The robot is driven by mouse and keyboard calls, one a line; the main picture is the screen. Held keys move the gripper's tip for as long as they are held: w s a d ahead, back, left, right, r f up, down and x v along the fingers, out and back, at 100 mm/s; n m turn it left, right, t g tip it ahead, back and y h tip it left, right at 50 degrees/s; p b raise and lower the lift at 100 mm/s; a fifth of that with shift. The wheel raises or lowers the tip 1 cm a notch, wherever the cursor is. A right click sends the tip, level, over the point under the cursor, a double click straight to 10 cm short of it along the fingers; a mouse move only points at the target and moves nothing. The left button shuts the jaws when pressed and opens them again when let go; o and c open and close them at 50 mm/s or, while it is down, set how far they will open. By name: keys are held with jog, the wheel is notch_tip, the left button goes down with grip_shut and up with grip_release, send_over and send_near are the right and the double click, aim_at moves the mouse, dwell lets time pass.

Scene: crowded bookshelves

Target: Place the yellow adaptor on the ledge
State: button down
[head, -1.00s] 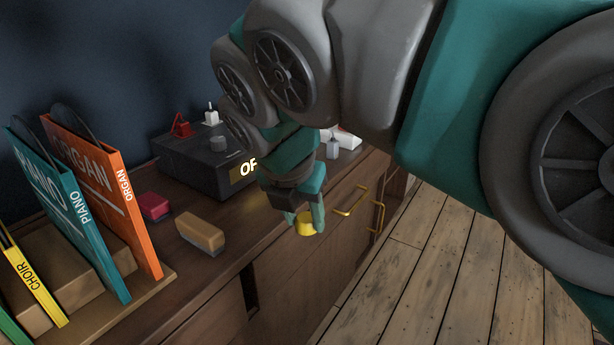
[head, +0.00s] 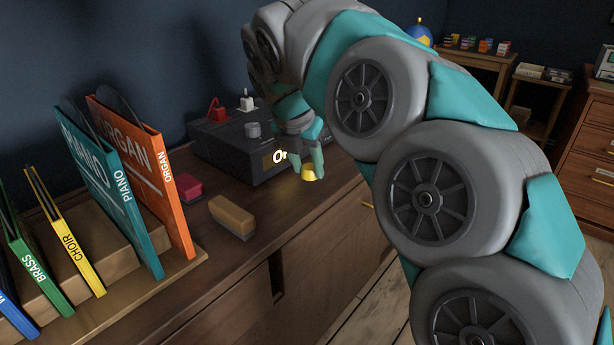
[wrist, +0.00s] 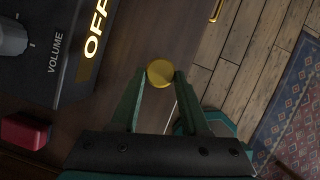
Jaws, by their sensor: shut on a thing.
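The yellow adaptor (head: 309,173) is a small round piece between the fingertips of my gripper (head: 312,162). In the wrist view, the green fingers of my gripper (wrist: 160,80) close on both sides of the yellow adaptor (wrist: 160,72). The adaptor is in front of the dark box, over the front part of the wooden cabinet top (head: 280,215). I cannot tell whether it touches the wood. No separate ledge stands out; the cabinet top's front edge runs close by.
A dark box (head: 225,150) with knobs and a lit sign stands behind my gripper. A red block (head: 188,187) and a tan block (head: 232,215) lie to the left. Upright music books, including an orange one (head: 150,175), stand farther left. Wooden floor (wrist: 262,55) lies beyond the edge.

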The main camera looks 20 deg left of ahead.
aim_at(304, 171)
jog(key=shift+w+a, duration=0.25)
jog(key=shift+w, duration=0.1)
jog(key=shift+f, duration=1.75)
jog(key=shift+c, duration=2)
grip_release()
jog(key=shift+f, duration=0.15)
jog(key=shift+b, duration=0.3)
jog(key=p+v, duration=0.1)
jog(key=v, duration=1.1)
